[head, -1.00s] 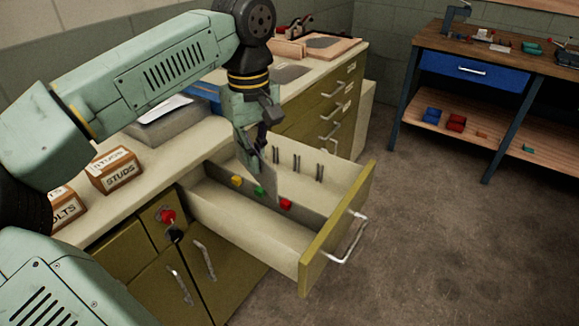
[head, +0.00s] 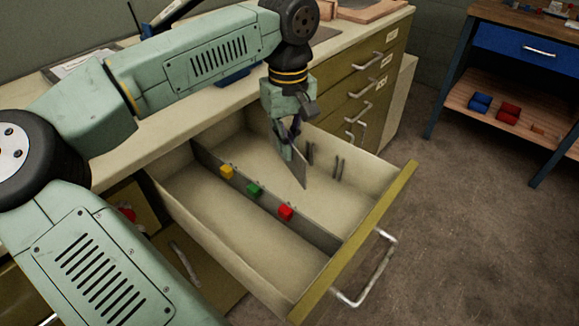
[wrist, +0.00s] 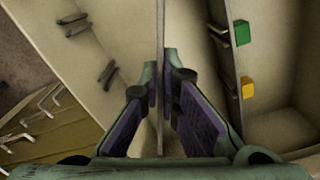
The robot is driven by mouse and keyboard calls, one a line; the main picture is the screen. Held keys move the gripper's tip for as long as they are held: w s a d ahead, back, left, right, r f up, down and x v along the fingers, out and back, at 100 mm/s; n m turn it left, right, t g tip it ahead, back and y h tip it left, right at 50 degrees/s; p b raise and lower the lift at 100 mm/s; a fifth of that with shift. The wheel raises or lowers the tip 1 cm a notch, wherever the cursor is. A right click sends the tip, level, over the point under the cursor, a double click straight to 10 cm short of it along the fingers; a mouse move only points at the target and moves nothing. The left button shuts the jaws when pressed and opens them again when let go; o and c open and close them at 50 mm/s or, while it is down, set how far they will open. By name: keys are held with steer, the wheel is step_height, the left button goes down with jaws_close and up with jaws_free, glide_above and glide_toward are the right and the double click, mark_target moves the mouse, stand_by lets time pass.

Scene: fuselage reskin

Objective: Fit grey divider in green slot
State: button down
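My gripper (head: 288,143) is over the far compartment of the open drawer, with its fingers shut on the grey divider (head: 295,165). In the wrist view the divider (wrist: 160,45) shows edge-on as a thin upright plate between the purple finger pads (wrist: 160,95). The long grey partition (head: 238,186) carries a yellow tab (head: 227,171), a green tab (head: 254,189) and a red tab (head: 286,212). The green tab (wrist: 247,87) is right of the divider in the wrist view. I cannot tell whether the divider's lower edge touches the drawer floor. The green slot itself is not clear.
The drawer (head: 372,235) is pulled out, with its handle (head: 366,270) at the front. Dark slot rails (head: 338,168) stand on its far wall. The near compartment (head: 230,220) is empty. A counter (head: 130,145) runs behind; a workbench (head: 490,95) stands at right.

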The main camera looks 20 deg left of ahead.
mark_target(289, 167)
steer(key=shift+f, duration=2.8)
steer(key=shift+f, duration=0.2)
steer(key=c, duration=1.8)
jaws_free()
steer(key=shift+r, duration=0.2)
step_height(289, 167, up, 12)
steer(key=shift+r, duration=0.1)
